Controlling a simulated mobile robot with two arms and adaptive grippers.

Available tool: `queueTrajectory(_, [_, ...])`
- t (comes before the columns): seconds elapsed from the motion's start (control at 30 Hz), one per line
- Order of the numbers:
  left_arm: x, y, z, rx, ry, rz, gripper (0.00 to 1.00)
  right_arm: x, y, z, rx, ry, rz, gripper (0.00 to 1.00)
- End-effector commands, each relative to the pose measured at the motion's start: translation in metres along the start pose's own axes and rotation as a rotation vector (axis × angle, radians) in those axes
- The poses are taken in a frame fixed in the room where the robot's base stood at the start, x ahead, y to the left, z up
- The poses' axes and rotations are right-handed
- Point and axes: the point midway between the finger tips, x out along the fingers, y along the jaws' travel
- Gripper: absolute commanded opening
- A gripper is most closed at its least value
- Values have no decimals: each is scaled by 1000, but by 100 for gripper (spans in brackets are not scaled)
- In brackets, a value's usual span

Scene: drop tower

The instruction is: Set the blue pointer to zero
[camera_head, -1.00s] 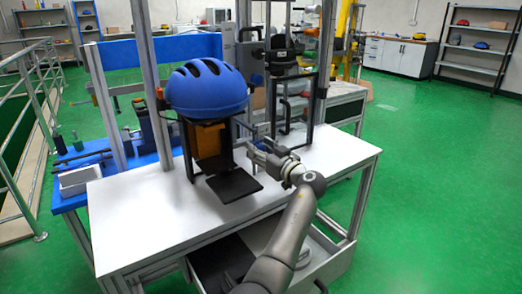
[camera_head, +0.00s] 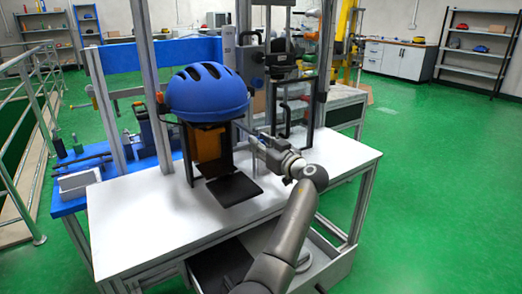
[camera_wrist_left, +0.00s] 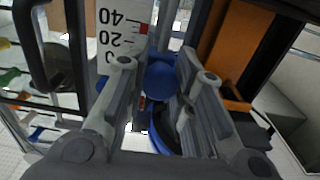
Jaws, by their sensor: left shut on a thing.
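The blue pointer (camera_wrist_left: 160,82) shows between the fingers of my left gripper (camera_wrist_left: 162,72) in the left wrist view. The fingers are shut on it. A white scale (camera_wrist_left: 124,30) with black numbers, 40 and 20 among them, stands just beside it, with a small red mark on its edge. My fingers hide part of the scale, so the pointer's exact reading cannot be told. In the head view my left gripper (camera_head: 256,141) reaches to the right side of the tower, beside the blue helmet (camera_head: 206,93). The pointer is too small to make out there. My right gripper is not in view.
The helmet sits above a black plate (camera_head: 234,189) on the white table (camera_head: 135,218). Metal uprights (camera_head: 153,80) and a dark frame (camera_head: 310,110) surround the tower. A blue bench (camera_head: 75,197) stands to the left. The table's front right is mostly clear.

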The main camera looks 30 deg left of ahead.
Motion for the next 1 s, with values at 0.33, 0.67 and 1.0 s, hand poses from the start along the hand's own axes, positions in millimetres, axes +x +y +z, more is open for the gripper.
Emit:
queueTrajectory(0.33, [0, 1, -5, -3, 8, 2, 47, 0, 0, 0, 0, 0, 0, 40])
queueTrajectory(0.67, [-3, 1, -3, -2, 6, 3, 47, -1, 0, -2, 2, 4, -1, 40])
queueTrajectory(1.0, [-63, 1, -2, -3, 5, 5, 47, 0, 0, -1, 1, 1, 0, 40])
